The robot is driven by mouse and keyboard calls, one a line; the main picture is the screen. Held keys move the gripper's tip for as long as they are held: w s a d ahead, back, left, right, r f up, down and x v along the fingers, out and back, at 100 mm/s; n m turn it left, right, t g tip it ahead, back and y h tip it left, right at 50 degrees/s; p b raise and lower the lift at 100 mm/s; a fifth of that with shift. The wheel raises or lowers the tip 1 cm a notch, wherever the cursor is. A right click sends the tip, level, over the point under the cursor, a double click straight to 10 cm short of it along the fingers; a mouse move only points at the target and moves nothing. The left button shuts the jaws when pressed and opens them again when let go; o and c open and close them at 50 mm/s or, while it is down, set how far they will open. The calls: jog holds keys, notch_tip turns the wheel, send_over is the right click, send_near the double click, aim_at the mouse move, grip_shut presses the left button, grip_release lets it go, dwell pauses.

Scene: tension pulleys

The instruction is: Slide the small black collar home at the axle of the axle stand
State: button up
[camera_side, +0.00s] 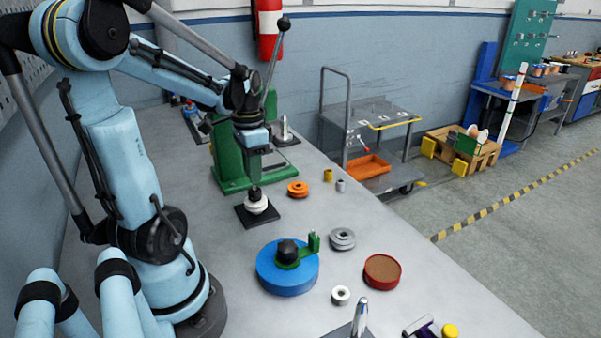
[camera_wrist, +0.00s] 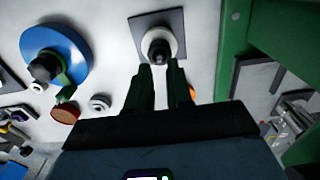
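The axle stand (camera_side: 242,217) is a dark square plate with a white pulley (camera_side: 257,207) around its axle; its plate also shows in the wrist view (camera_wrist: 178,22). The small black collar (camera_side: 254,193) appears on top of the white pulley, at the axle; it also shows in the wrist view (camera_wrist: 158,51). How far down the axle it sits is not clear. My gripper (camera_side: 254,182) points down just above the collar. In the wrist view its dark fingers (camera_wrist: 160,68) are apart, with the collar just beyond their tips and a clear gap between them.
A green frame (camera_side: 228,160) stands close behind the stand. An orange pulley (camera_side: 297,189) lies right of it. A blue disc (camera_side: 287,278) with a green lever, a grey pulley (camera_side: 342,238) and a red round container (camera_side: 382,272) lie nearer. Bare bench separates them.

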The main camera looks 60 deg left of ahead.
jog(key=shift+r, duration=2.4)
jog(key=w+d+t, duration=0.3)
jog(key=d, duration=0.7)
jog(key=w+d+f+t, duration=0.1)
jog(key=w+d+t, duration=0.2)
jog(key=d, duration=0.8)
jog(key=shift+w+t, duration=0.4)
jog(key=shift+t, duration=0.2)
